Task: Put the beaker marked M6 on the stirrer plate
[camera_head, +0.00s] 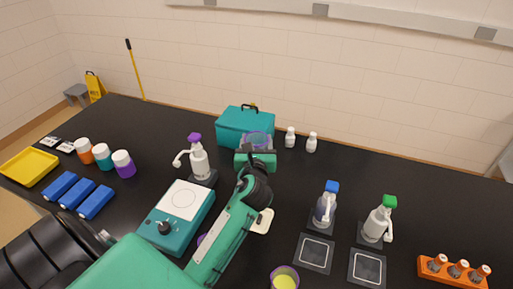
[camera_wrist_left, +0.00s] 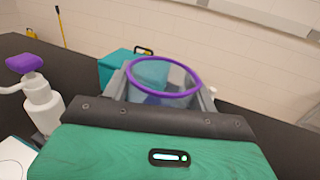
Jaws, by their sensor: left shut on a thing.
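My left gripper (camera_head: 257,158) is shut on a clear beaker (camera_head: 259,140) with a purple rim, held upright in front of the teal toolbox. In the left wrist view the beaker (camera_wrist_left: 164,76) sits between the fingers; no marking on it can be read. The stirrer plate (camera_head: 183,199) is a teal box with a white square top and a dark knob. Its top is empty, to the left of my gripper and nearer. Another purple-rimmed beaker (camera_head: 284,280) with yellow liquid stands at the bottom edge. My right gripper is not in view.
A purple-topped spray bottle (camera_head: 199,160) stands just behind the stirrer plate, near the path from the gripper. The teal toolbox (camera_head: 232,125) is behind. Blue- and green-topped bottles (camera_head: 325,208) and dark square pads (camera_head: 314,253) are at right. My arm partly hides a purple item.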

